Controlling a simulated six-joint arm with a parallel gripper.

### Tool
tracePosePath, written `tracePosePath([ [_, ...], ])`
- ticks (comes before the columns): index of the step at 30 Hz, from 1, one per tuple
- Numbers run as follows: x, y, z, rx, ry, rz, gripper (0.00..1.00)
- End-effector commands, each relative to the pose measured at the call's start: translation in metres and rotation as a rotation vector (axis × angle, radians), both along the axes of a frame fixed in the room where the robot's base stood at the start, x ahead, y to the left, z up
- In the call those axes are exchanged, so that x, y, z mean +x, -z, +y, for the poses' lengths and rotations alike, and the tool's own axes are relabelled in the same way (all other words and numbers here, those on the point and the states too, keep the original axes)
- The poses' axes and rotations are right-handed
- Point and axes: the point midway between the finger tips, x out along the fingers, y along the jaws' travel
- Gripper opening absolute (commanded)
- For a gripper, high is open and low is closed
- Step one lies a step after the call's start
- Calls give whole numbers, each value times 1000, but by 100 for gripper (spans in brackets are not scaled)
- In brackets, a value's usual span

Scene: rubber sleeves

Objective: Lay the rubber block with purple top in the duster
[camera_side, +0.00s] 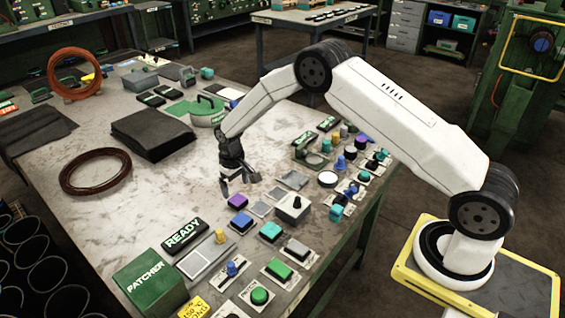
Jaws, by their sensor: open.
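A small block with a purple top (237,201) lies on the workbench, just below my gripper in the picture. My gripper (241,184) is open and points down, with nothing seen between its fingers. It is close to the purple-topped block; I cannot tell the exact height gap. I cannot read a label that surely marks the duster. A green round-bodied device (208,110) with a dark handle and small white lettering stands behind my gripper, but its lettering is too small to read.
The bench (180,190) has bare room left of my gripper. A green PATCHER box (150,282) and a READY sign (184,235) stand at the front. Several buttons and blocks crowd the right side. Dark sheets (153,134) and a brown ring (95,187) lie at left.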

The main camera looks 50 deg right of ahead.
Motion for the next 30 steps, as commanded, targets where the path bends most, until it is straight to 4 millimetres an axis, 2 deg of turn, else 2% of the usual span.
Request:
tracePosePath([
  [6, 0, -36, 0, 1, 0, -2, 100],
  [12, 0, -59, 0, 1, 0, -1, 100],
  [18, 0, -68, 0, 1, -1, 0, 100],
  [30, 0, -68, 0, 1, 0, 1, 100],
])
